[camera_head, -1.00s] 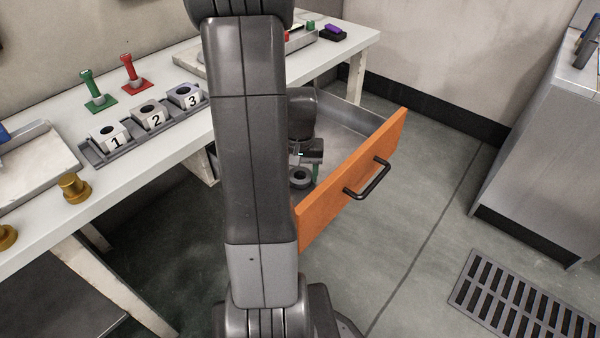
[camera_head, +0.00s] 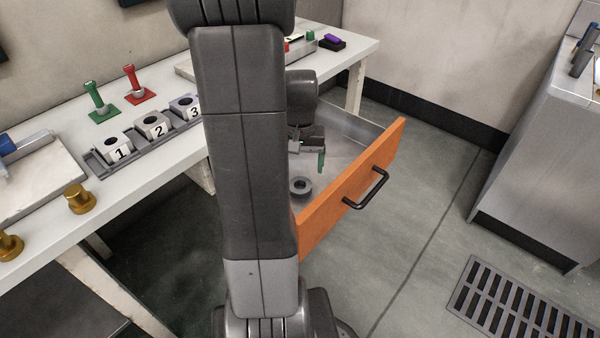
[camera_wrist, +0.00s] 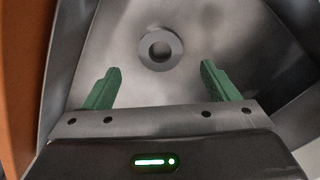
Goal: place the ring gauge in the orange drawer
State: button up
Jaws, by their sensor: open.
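The orange drawer (camera_head: 350,191) stands pulled out from under the bench, with a black bar handle on its front. The ring gauge (camera_head: 300,186), a grey ring with a central hole, lies flat on the drawer's metal floor, near the orange front. It also shows in the wrist view (camera_wrist: 160,49), beyond the fingertips and apart from them. My gripper (camera_wrist: 157,72) is open, its two green fingers spread with nothing between them. In the head view my gripper (camera_head: 320,160) is above the drawer floor, over and behind the ring. My arm hides part of the drawer's left side.
The white bench (camera_head: 140,190) holds a rack (camera_head: 145,140) of numbered blocks, green and red stands, and brass knobs (camera_head: 80,199). A metal cabinet (camera_head: 530,150) stands at the right. A floor grate (camera_head: 520,305) lies at lower right. The floor before the drawer is clear.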

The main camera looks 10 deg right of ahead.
notch_tip(320, 180, up, 5)
jog(key=shift+r+p, duration=0.1)
jog(key=shift+p, duration=0.35)
